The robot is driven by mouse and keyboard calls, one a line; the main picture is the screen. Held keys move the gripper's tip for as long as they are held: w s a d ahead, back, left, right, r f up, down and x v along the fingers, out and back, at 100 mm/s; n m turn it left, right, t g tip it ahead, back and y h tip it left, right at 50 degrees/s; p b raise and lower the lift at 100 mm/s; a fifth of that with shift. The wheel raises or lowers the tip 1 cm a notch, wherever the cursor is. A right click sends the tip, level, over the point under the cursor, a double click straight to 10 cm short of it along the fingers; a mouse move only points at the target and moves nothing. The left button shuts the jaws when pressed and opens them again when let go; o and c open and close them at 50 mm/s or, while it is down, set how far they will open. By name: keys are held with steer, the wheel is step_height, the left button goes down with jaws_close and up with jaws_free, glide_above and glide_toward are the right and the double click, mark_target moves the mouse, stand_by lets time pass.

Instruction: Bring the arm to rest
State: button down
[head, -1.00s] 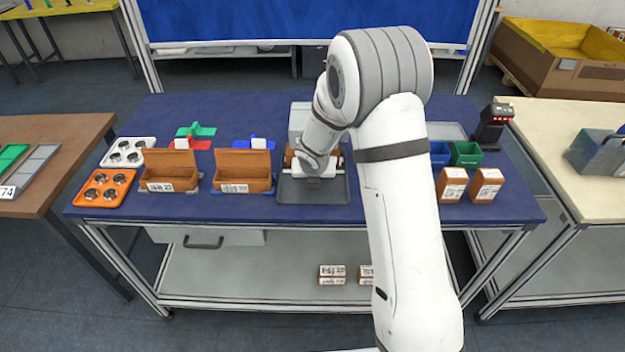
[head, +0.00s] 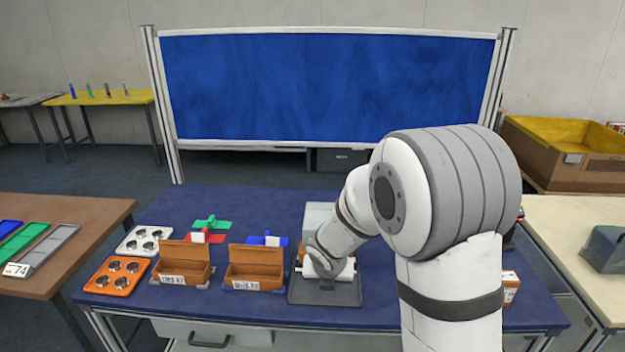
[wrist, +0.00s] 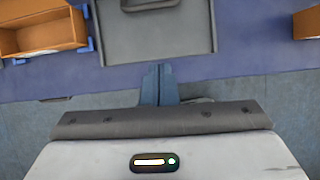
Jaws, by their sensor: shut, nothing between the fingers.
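My gripper (wrist: 157,70) shows in the wrist view with its two blue-grey fingers together and nothing between them. Past the fingertips lie the front edge of the blue table and part of a grey tray (wrist: 153,42). In the head view my white arm reaches over the table, its wrist above the grey tray (head: 325,292). The fingers cannot be made out there. My upper arm hides the right part of the table.
Two open brown boxes (head: 183,264) (head: 255,268) stand left of the tray. An orange tray (head: 117,276) and a white tray (head: 143,240) hold round metal cups. A blue panel (head: 330,88) stands behind. Side tables flank the blue table (head: 160,207).

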steer(key=s+d+r+m, duration=0.8)
steer(key=s+r+m, duration=0.3)
steer(key=m, duration=0.6)
steer(key=s+r+m+g, duration=0.1)
steer(key=s+r+m, duration=0.1)
steer(key=s+m, duration=0.5)
steer(key=s+d+r+m, duration=0.1)
steer(key=s+r+m, duration=0.1)
steer(key=s+m, duration=0.6)
steer(key=shift+d+r+m+g+y, duration=0.2)
steer(key=shift+r+m+g+y, duration=0.15)
steer(key=shift+m, duration=0.85)
